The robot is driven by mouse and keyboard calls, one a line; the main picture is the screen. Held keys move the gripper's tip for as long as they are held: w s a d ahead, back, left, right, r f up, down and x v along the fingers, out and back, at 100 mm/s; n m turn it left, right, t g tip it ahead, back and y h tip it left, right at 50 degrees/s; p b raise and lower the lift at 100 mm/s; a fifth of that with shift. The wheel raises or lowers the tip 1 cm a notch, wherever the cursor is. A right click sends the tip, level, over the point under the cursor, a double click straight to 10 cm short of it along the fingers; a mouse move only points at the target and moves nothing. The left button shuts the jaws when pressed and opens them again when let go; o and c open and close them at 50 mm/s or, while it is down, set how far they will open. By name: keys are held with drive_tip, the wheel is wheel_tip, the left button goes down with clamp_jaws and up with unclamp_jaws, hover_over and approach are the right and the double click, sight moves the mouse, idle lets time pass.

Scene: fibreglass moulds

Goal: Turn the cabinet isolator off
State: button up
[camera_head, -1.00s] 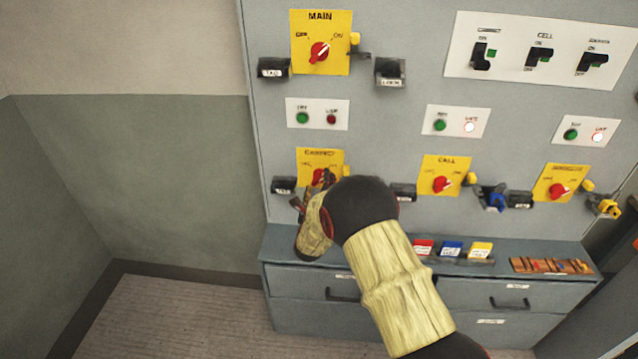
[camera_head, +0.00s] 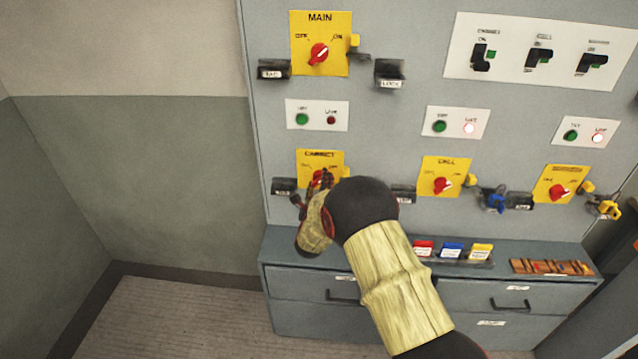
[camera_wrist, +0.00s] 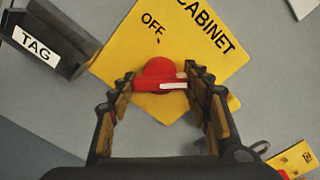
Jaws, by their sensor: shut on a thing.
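The cabinet isolator is a red knob (camera_wrist: 160,82) with a white pointer mark on a yellow plate (camera_wrist: 110,68) lettered CABINET. In the wrist view its pointer faces right, away from the OFF label at the upper left; no ON label is visible there. My gripper (camera_wrist: 158,84) has one finger at each end of the knob's bar and is shut on it. In the head view my gripper (camera_head: 312,190) is at the lower left plate (camera_head: 312,157), and my wrist and fingers cover part of the knob.
A black TAG holder (camera_wrist: 45,40) sits close beside the plate. The MAIN isolator (camera_head: 319,54) is above, and the CELL isolator (camera_head: 442,185) is to the right. A drawer unit (camera_head: 300,281) juts out below. Open floor lies to the left.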

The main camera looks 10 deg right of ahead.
drive_tip(key=c, duration=0.4)
drive_tip(key=shift+n+b, duration=0.3)
drive_tip(key=shift+b, duration=0.05)
drive_tip(key=n+b, duration=0.2)
drive_tip(key=shift+f+n, duration=0.15)
drive_tip(key=shift+n, duration=0.25)
drive_tip(key=n+b, duration=0.3)
drive_tip(key=n, duration=0.7)
drive_tip(key=shift+b, duration=0.3)
drive_tip(key=shift+n, duration=2.3)
drive_tip(key=o, duration=1.2)
drive_tip(key=shift+r, duration=0.2)
